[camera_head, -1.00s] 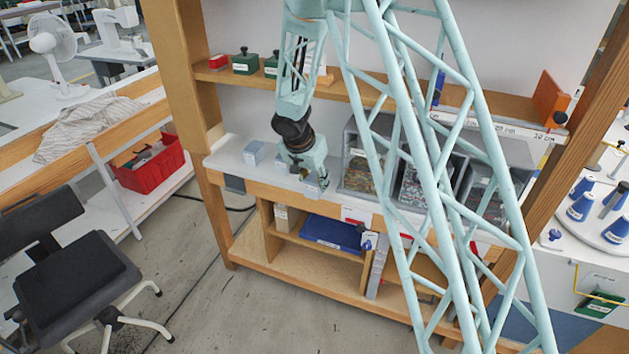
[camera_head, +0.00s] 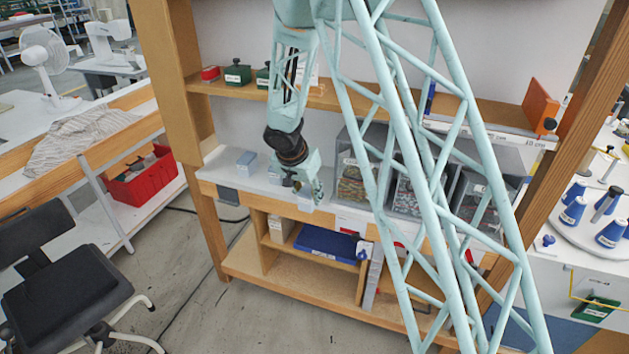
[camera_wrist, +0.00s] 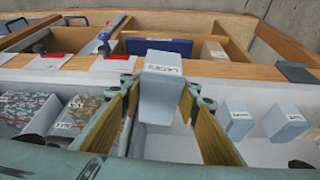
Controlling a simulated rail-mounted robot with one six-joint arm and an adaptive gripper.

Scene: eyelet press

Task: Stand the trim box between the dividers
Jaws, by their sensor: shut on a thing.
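The trim box (camera_wrist: 161,88) is a pale blue-grey box with a white label. My gripper (camera_wrist: 160,105) is shut on it, one brassy finger on each side. In the head view my gripper (camera_head: 303,184) and the held box (camera_head: 307,199) are at the front edge of the white bench top. In the wrist view wooden dividers (camera_wrist: 122,28) part the lower shelf beyond the bench edge. In the head view one divider (camera_head: 264,240) stands left of a blue tray (camera_head: 320,243). The held box's far side is hidden.
Two similar pale boxes (camera_wrist: 237,120) (camera_wrist: 285,122) stand on the bench. Grey bins (camera_head: 352,180) with patterned packs stand beside my gripper. A cream box (camera_head: 281,228) is on the lower shelf. Red-and-white cards (camera_wrist: 116,62) line the bench edge.

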